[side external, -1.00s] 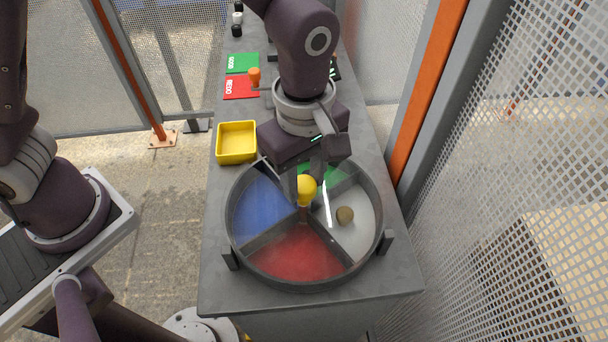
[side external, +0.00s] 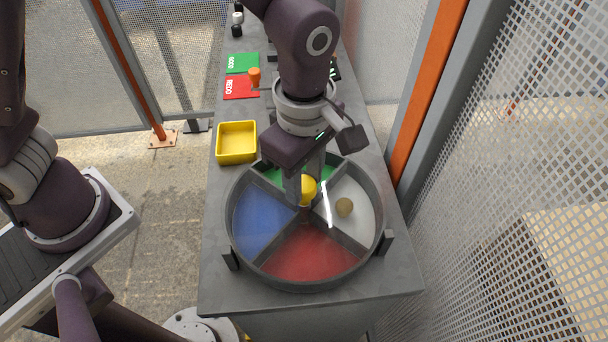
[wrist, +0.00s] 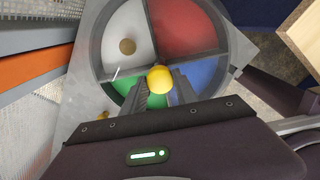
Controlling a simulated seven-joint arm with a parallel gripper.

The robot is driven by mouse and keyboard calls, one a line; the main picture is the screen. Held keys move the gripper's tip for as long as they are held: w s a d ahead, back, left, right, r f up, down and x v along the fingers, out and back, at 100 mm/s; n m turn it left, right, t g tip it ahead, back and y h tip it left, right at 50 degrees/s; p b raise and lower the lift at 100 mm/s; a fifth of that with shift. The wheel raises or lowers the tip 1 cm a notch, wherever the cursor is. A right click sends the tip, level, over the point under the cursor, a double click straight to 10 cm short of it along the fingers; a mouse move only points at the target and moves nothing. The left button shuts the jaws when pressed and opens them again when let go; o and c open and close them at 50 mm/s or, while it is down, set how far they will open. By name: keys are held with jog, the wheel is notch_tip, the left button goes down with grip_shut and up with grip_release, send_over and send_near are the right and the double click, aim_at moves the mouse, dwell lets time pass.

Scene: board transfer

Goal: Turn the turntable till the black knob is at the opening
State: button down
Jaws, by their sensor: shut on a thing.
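The round turntable (side external: 237,259) has blue, red, white and green sectors parted by dark dividers. A yellow round knob (side external: 309,187) stands at its hub. My gripper (side external: 306,192) is shut on this hub knob from above; the wrist view shows the yellow knob (wrist: 160,79) between the fingers. A brownish-olive round piece (side external: 344,207) lies in the white sector, at the right; it also shows in the wrist view (wrist: 127,46). I see no black knob on the turntable. The green sector is partly hidden behind my gripper. I cannot make out the opening.
A yellow tray (side external: 237,142) stands behind the turntable at the left. Green (side external: 243,63) and red (side external: 240,88) labelled pads lie farther back, with an orange knob (side external: 254,77). Small black and white pieces (side external: 237,18) stand at the far end. Mesh fencing rises on the right.

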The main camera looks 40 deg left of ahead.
jog(key=shift+d, duration=0.1)
jog(key=c, duration=0.9)
grip_release()
jog(key=shift+c, duration=0.2)
notch_tip(320, 180, up, 7)
jog(key=shift+r, duration=0.1)
